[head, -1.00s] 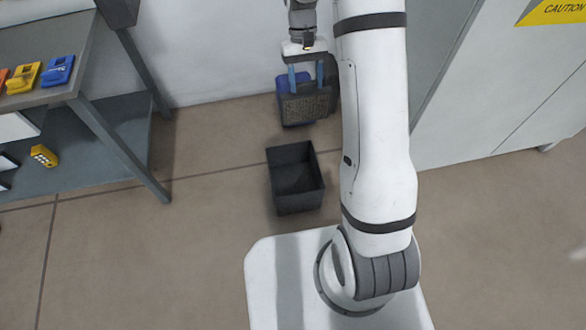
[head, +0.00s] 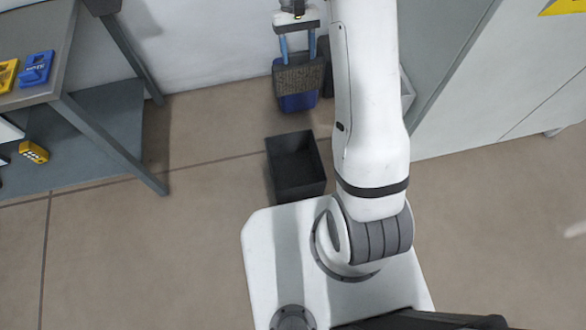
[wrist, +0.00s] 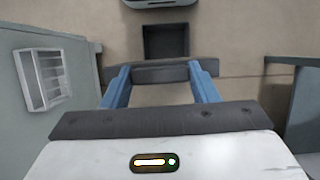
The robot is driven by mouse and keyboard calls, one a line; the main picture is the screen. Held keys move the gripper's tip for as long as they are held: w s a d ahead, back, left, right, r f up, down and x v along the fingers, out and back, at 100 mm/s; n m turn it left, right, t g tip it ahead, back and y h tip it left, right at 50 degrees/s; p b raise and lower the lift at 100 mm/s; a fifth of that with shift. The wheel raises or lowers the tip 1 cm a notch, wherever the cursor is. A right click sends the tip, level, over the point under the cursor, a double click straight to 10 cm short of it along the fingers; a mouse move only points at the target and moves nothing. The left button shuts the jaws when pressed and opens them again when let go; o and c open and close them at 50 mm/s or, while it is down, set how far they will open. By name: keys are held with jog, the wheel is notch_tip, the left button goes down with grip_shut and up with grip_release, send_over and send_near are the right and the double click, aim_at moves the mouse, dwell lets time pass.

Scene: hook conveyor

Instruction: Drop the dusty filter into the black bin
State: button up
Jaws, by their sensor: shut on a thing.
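The dusty filter (head: 298,74), a grey-brown meshed panel, hangs upright from my gripper (head: 298,50) in the head view. The two blue fingers are shut on its top edge. In the wrist view my gripper (wrist: 158,82) holds the filter's dark edge (wrist: 160,72) between its fingertips. The black bin (head: 312,189) is an open, empty box on the floor, nearer my base than the filter. It also shows in the wrist view (wrist: 165,40), beyond the filter. The filter is apart from the black bin and not over it.
A blue bin (head: 298,103) stands behind the filter, partly hidden by it. A grey workbench (head: 40,95) with blue and yellow items is at left. Grey cabinets (head: 480,80) stand at right. A louvred white panel (wrist: 42,78) is left in the wrist view. Floor around the black bin is clear.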

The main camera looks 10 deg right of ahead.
notch_tip(320, 180, down, 45)
jog(key=s+n+h+b, duration=0.2)
jog(key=n+b, duration=0.4)
jog(key=b, duration=1.7)
jog(key=shift+f+t, duration=0.2)
jog(key=shift+t, duration=0.1)
jog(key=shift+a, duration=0.1)
jog(key=o, duration=1.3)
jog(key=shift+o, duration=0.2)
jog(key=p+v, duration=0.3)
jog(key=v, duration=0.5)
jog(key=shift+a+f, duration=0.1)
